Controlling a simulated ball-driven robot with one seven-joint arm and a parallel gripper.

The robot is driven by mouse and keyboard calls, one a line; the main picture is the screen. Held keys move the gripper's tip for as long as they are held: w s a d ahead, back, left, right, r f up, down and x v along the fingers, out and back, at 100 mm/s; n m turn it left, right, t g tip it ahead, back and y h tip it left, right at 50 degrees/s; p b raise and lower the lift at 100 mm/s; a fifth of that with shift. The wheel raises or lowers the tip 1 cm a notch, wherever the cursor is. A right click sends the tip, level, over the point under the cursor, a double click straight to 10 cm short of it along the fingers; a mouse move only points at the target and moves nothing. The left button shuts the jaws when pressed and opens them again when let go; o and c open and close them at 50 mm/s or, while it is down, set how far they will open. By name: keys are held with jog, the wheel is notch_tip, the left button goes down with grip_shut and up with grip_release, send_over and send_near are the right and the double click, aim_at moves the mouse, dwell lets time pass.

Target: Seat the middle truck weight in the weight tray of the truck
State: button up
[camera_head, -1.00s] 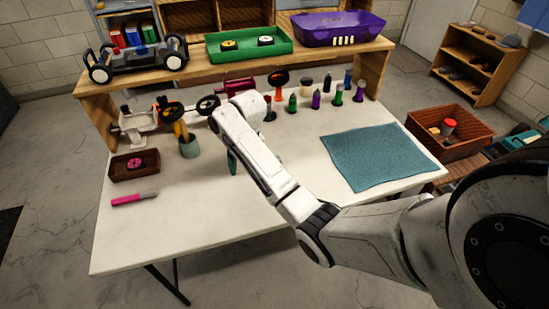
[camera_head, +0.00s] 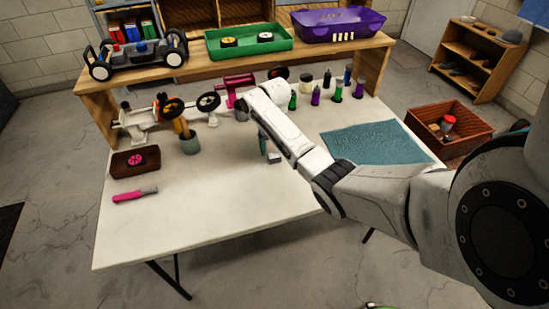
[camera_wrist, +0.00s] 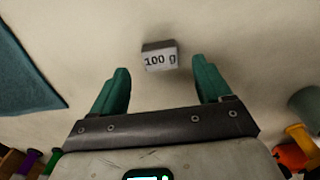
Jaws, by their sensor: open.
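A small grey block marked "100 g" (camera_wrist: 159,56) lies on the white table. In the wrist view it is just beyond and between my fingertips, not clasped; it also shows in the head view (camera_head: 275,157). My gripper (camera_wrist: 163,78) is open, with two green fingers spread apart and nothing held. In the head view my gripper (camera_head: 264,144) is low over the table, beside the block, partly hidden by my arm. The truck (camera_head: 138,60), a dark chassis with black and white wheels, stands on the raised wooden shelf at the back left. Its weight tray cannot be made out clearly.
A teal mat (camera_head: 375,148) lies to the right of the block. A green tray (camera_head: 248,45) is on the shelf. The table's front (camera_head: 200,220) is clear.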

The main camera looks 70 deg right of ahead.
aim_at(274, 155)
jog(key=shift+f, duration=1.75)
jog(key=c, duration=1.3)
jog(key=shift+r, duration=0.15)
